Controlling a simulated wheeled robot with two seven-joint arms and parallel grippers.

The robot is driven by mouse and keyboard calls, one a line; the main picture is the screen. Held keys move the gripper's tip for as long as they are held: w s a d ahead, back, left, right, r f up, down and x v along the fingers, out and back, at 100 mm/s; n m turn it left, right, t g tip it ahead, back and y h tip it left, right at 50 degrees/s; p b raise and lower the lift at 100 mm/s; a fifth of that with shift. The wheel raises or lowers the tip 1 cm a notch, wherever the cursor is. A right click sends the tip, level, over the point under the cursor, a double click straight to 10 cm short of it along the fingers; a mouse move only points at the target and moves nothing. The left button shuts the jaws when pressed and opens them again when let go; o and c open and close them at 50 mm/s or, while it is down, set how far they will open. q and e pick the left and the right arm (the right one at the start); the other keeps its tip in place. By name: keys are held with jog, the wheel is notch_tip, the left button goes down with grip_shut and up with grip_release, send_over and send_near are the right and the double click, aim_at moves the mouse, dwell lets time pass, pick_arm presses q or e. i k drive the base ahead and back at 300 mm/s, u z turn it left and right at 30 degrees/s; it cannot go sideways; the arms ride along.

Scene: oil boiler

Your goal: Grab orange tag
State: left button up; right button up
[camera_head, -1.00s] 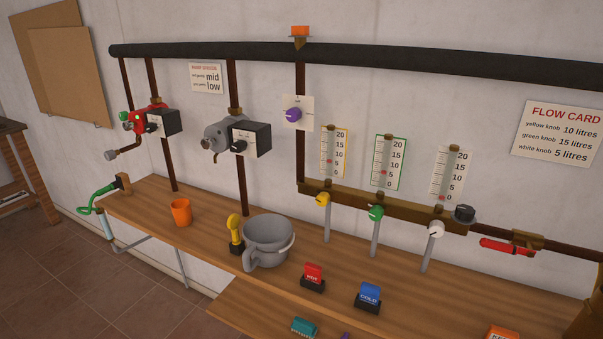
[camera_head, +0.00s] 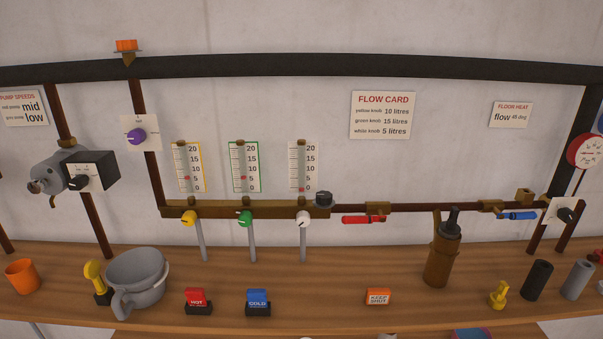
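An orange tag (camera_head: 378,296) marked "KEEP SHUT" stands on the wooden bench in the head view, right of centre and near the front edge. It is upright, with its lettered face toward me. A red "HOT" tag (camera_head: 197,298) and a blue "COLD" tag (camera_head: 258,299) stand on dark bases to its left. Nothing touches the orange tag that I can see. Neither of my grippers shows in the head view.
The wooden bench (camera_head: 330,270) runs along the wall. A grey bucket (camera_head: 138,279) and orange cup (camera_head: 22,276) stand left. A brown cylinder (camera_head: 443,254) stands behind the tag to the right. A manifold with knobs and a red-handled valve (camera_head: 363,220) hang above.

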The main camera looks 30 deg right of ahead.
aim_at(374, 296)
jog(key=z, duration=1.65)
